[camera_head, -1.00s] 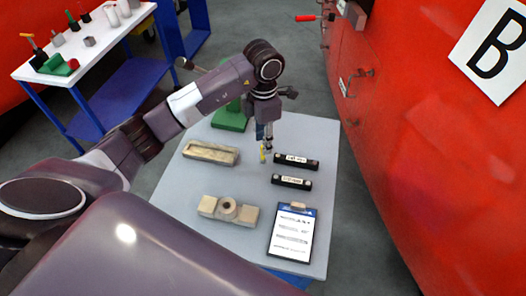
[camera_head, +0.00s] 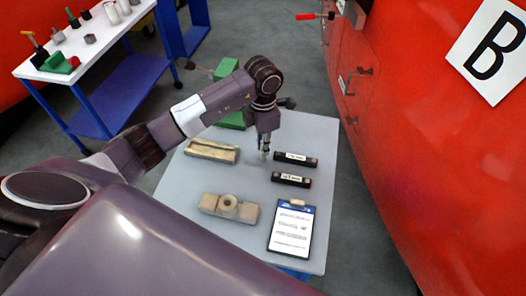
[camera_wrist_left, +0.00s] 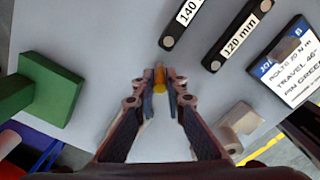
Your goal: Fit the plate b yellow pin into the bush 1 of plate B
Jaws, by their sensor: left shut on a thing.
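My left gripper (camera_head: 264,154) hangs pointing down over the grey table. In the left wrist view its two fingers (camera_wrist_left: 161,86) are shut on the yellow pin (camera_wrist_left: 159,76), whose top and side show between the fingertips. In the head view the fingers hide nearly all of the pin. Whether the pin touches the table is not clear. Plate B and its bush 1 cannot be made out; a large B sign (camera_head: 495,40) is on the red wall at right. My right gripper is not in view.
Two black bars, labelled 140 mm (camera_wrist_left: 187,20) and 120 mm (camera_wrist_left: 236,37), lie right of the gripper. A clipboard (camera_head: 292,232), a beige block with a round boss (camera_head: 229,208), a beige trough (camera_head: 212,151) and a green block (camera_wrist_left: 47,91) are also on the table (camera_head: 180,187).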

